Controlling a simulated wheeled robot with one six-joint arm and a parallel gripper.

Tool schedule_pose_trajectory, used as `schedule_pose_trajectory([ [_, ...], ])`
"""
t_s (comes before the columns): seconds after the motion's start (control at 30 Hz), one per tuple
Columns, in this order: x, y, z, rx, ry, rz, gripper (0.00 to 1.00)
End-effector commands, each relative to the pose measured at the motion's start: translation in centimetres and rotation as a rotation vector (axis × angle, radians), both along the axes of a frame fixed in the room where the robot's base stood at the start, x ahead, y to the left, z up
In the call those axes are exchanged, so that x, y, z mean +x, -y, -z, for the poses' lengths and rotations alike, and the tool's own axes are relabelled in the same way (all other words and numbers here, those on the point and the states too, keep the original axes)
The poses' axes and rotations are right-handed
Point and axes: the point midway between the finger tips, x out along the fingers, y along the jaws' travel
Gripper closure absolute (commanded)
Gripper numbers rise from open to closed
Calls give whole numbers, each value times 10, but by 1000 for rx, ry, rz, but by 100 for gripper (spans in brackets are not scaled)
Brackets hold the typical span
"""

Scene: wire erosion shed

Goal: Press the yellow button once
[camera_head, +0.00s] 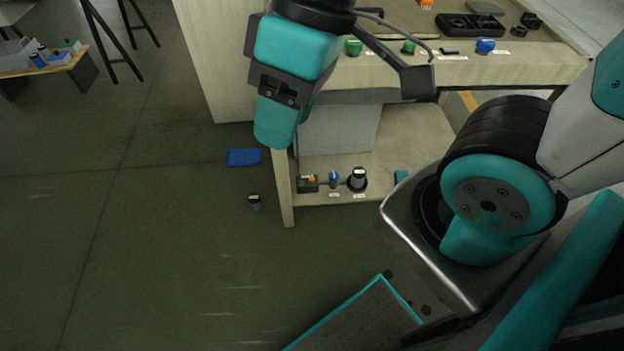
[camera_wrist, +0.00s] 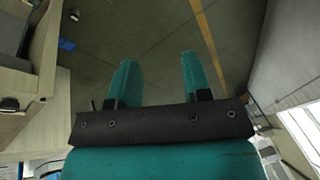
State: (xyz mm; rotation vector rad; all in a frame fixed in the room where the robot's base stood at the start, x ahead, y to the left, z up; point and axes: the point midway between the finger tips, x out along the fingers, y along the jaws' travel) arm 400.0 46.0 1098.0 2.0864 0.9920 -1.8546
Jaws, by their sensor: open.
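A small yellow button (camera_head: 311,178) sits on a dark block at the left end of the bench's lower shelf (camera_head: 405,148). It looks very small, and I cannot tell whether it is pressed in. My gripper (camera_head: 276,132) hangs in front of the bench's left end, above and to the left of the button in the head view. It is apart from the button. In the wrist view my gripper (camera_wrist: 158,72) shows two teal fingers spread apart with nothing between them. The button cannot be made out in the wrist view.
Beside the button are a blue knob (camera_head: 333,178) and a black knob (camera_head: 357,181). Green knobs (camera_head: 353,47) and a blue knob (camera_head: 485,45) line the bench's upper front. A blue object (camera_head: 244,157) and a small cylinder (camera_head: 255,202) lie on the otherwise open floor.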

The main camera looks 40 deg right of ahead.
Motion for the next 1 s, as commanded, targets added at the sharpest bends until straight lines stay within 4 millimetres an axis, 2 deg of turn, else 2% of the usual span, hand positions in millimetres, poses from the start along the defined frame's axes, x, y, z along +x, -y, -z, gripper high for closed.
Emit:
schedule_pose_trajectory([
  [0.03, 0, 0, 0, 0, 0, 0, 68],
  [0.17, 0, 0, 0, 0, 0, 0, 97],
  [0.2, 0, 0, 0, 0, 0, 0, 100],
  [1.0, 0, 0, 0, 0, 0, 0, 100],
])
